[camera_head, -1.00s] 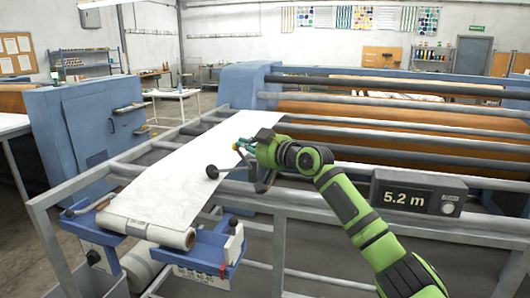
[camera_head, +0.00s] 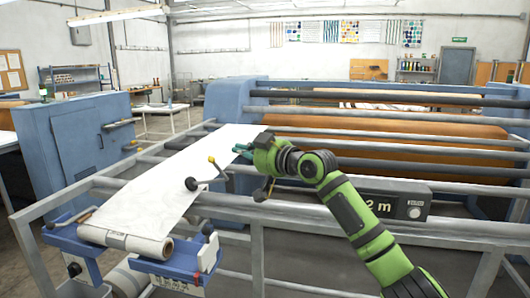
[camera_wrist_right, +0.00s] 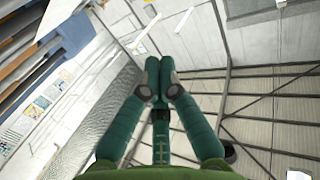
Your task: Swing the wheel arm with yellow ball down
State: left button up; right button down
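The wheel arm with the yellow ball (camera_head: 211,159) is at the near side of the press, its ball up over the white sheet. Another wheel arm with a black ball (camera_head: 191,183) points left and sits lower. A dark knob (camera_head: 260,195) on a short arm shows under my right wrist. My right gripper (camera_head: 240,151) is just right of the yellow ball and apart from it, above the sheet. In the right wrist view its teal fingers (camera_wrist_right: 159,68) are together with nothing visible between them. The wheel's hub is partly hidden. My left gripper is out of view.
The white sheet (camera_head: 165,190) runs from a roll (camera_head: 127,240) over grey rails. A display box (camera_head: 403,203) is partly covered by my right arm. A blue cabinet (camera_head: 80,140) stands left, and rollers with a brown cylinder (camera_head: 400,135) lie behind.

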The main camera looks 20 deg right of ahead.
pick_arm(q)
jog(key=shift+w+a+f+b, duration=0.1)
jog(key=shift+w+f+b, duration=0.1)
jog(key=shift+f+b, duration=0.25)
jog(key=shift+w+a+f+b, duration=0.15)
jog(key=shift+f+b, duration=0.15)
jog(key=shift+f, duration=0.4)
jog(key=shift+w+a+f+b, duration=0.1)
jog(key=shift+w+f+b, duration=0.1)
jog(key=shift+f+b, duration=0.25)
pick_arm(e)
jog(key=shift+s+d+r, duration=0.2)
jog(key=shift+s+r, duration=0.05)
jog(key=shift+s, duration=0.4)
jog(key=shift+s+d+r, duration=0.25)
jog(key=shift+s, duration=0.35)
jog(key=shift+s+d+r, duration=0.2)
jog(key=shift+s+r, duration=0.05)
jog(key=shift+s, duration=0.4)
